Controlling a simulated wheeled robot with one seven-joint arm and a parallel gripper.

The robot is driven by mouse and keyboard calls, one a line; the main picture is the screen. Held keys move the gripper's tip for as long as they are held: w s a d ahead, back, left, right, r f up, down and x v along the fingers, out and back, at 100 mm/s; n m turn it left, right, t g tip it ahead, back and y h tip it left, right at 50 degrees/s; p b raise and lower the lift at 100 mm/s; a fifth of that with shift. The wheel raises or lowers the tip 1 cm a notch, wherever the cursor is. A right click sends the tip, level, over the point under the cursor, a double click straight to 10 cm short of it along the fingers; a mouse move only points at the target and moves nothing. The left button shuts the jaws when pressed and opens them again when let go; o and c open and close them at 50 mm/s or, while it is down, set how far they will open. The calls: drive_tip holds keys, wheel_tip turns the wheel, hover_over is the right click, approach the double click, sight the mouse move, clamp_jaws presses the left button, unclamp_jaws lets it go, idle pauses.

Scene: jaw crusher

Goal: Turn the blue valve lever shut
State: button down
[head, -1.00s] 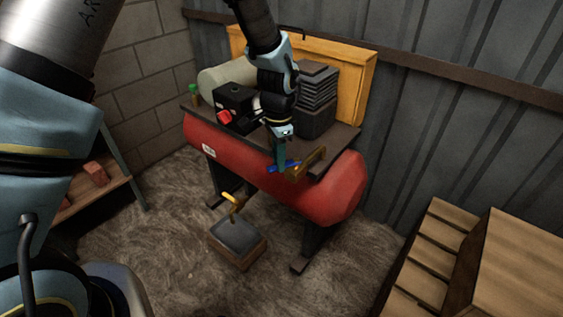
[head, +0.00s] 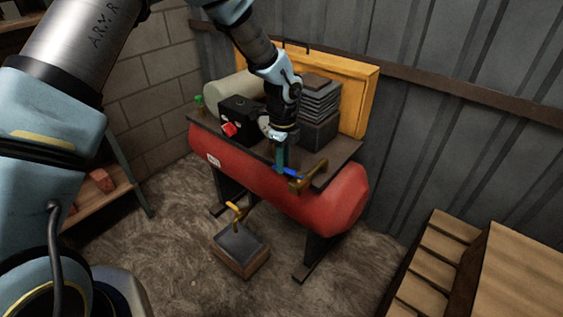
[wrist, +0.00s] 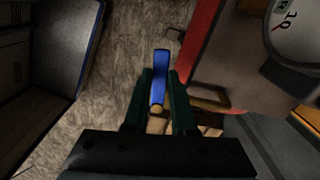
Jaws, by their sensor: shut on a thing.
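The blue valve lever (head: 291,172) is at the front edge of the dark top plate, beside a brass pipe fitting (head: 311,181). My gripper (head: 281,164) reaches down onto the lever from above. In the wrist view the lever (wrist: 158,75) lies lengthwise between the two dark green fingers of my gripper (wrist: 160,98), which are shut on it. A small brass round shows at the lever's near end. The valve body under the lever is mostly hidden by my gripper.
The red tank (head: 335,202) carries a black box with a red switch (head: 229,129) and a finned block (head: 320,105). A gauge (wrist: 296,28) shows in the wrist view. A block with a yellow handle (head: 240,245) stands on the floor; wooden pallets (head: 433,270) are at right.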

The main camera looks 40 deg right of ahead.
drive_tip(key=shift+w+d+m+p, duration=0.25)
drive_tip(key=shift+d+m, duration=0.2)
drive_tip(key=shift+m, duration=0.55)
drive_tip(key=c, duration=0.7)
unclamp_jaws()
drive_tip(key=shift+r, duration=0.1)
wheel_tip(320, 180, up, 11)
drive_tip(key=shift+f+b, duration=0.2)
drive_tip(key=shift+b, duration=0.75)
